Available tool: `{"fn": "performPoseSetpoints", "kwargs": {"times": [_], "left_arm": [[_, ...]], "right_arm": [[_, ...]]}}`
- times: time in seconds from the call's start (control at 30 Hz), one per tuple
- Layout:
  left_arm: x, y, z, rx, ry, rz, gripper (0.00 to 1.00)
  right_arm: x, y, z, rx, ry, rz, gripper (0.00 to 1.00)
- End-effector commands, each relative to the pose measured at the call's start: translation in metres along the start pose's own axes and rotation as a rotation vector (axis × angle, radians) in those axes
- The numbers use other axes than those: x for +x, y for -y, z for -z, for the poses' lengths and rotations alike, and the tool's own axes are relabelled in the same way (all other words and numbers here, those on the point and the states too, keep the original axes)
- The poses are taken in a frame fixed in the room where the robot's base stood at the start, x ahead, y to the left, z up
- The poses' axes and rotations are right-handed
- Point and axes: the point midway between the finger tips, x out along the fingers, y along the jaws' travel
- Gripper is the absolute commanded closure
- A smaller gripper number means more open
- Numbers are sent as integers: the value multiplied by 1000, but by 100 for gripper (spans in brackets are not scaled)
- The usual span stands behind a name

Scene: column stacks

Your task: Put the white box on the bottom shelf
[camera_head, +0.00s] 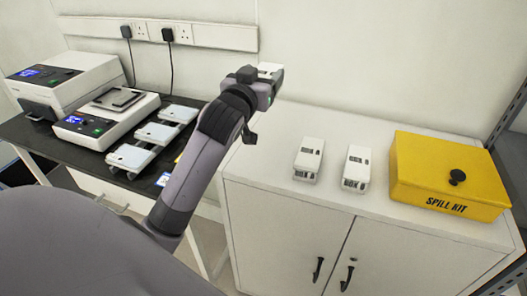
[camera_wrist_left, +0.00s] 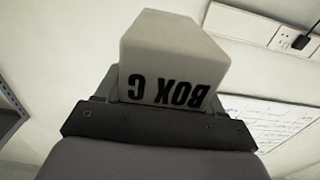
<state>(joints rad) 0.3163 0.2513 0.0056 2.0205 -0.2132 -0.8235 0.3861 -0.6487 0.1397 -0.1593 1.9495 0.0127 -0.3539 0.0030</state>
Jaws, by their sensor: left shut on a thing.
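My left gripper (camera_head: 266,82) is raised above the left end of the white cabinet and shut on a white box (camera_head: 270,68). Only a small part of this box shows in the head view. In the left wrist view the white box (camera_wrist_left: 165,60) sits between the jaws, with "BOX C" upside down on its face. Two similar white boxes, one on the left (camera_head: 309,160) and one on the right (camera_head: 356,168), stand on the cabinet top. A bottom shelf cannot be made out. My right gripper is out of view.
A yellow spill kit (camera_head: 448,172) sits on the white cabinet (camera_head: 275,205). Part of a dark metal rack (camera_head: 512,110) shows at the right edge. A black table (camera_head: 45,143) at the left carries instruments and several pale trays. The cabinet top's left part looks clear.

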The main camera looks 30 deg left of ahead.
Motion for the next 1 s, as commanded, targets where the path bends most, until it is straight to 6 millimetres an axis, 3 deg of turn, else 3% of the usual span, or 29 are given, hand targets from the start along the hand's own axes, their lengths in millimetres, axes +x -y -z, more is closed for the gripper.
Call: {"fn": "performPoseSetpoints", "kwargs": {"times": [0.3, 0.5, 1.0], "left_arm": [[-1, 0, -86, 0, 8, -2, 72], [-1, 0, -131, -1, 4, 0, 72], [-1, 0, -186, -2, 2, -1, 72]], "right_arm": [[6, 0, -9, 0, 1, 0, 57], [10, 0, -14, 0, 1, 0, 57], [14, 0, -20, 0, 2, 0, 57]]}}
